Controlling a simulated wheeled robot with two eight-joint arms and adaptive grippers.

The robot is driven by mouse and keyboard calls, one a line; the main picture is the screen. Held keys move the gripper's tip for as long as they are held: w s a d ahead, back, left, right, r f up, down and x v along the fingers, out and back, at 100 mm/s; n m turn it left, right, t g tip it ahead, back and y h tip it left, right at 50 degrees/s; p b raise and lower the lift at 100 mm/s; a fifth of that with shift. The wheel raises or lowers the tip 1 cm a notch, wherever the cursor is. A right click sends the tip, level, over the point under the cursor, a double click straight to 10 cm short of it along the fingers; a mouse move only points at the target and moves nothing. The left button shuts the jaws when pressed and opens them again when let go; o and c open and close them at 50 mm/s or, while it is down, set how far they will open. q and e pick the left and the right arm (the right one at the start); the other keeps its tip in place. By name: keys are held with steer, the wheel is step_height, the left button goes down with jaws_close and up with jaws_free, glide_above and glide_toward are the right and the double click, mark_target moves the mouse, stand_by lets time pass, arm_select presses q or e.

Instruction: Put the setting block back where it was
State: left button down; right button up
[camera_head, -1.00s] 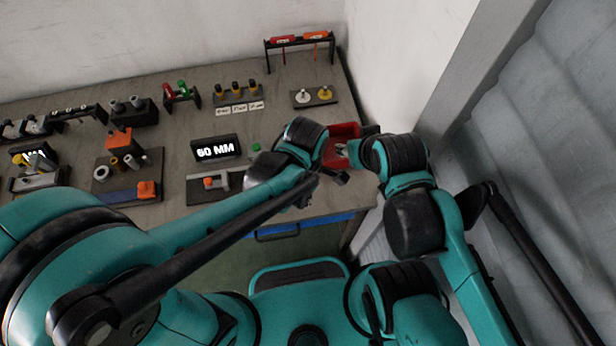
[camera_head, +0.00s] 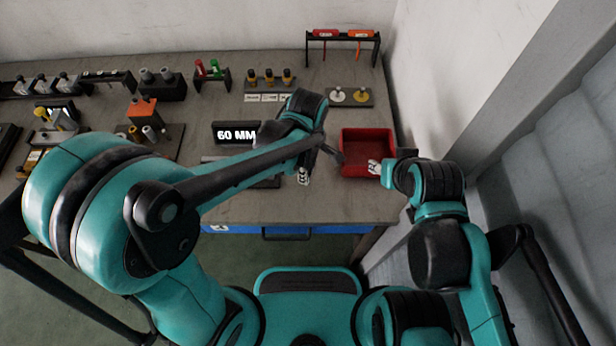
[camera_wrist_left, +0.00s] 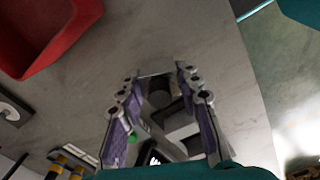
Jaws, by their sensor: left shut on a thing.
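My left gripper (camera_head: 303,177) is above the front of the workbench, left of the red bin. In the left wrist view its two purple-padded fingers (camera_wrist_left: 163,105) are shut on a dark block-like piece (camera_wrist_left: 157,88), which I take to be the setting block. Its full shape is hidden in the head view. A 60 MM display (camera_head: 236,134) stands behind my left forearm, with a low fixture mostly hidden in front of it. My right gripper (camera_head: 376,167) is at the right side of the red bin; its jaw opening is too small to judge.
The red bin (camera_head: 366,136) stands at the bench's right end. Two round pieces sit on a plate (camera_head: 350,97) behind it, and a rack with red and orange tools (camera_head: 342,35) stands farther back. The bench top (camera_head: 260,203) is clear near the front edge.

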arm_select(q)
step_height(320, 180, down, 4)
steer(key=b, duration=0.2)
steer(key=shift+r+b, duration=0.1)
steer(key=shift+b, duration=0.2)
steer(key=shift+r, duration=0.15)
steer(key=c, duration=1.1)
jaws_free()
steer(key=shift+o, duration=0.2)
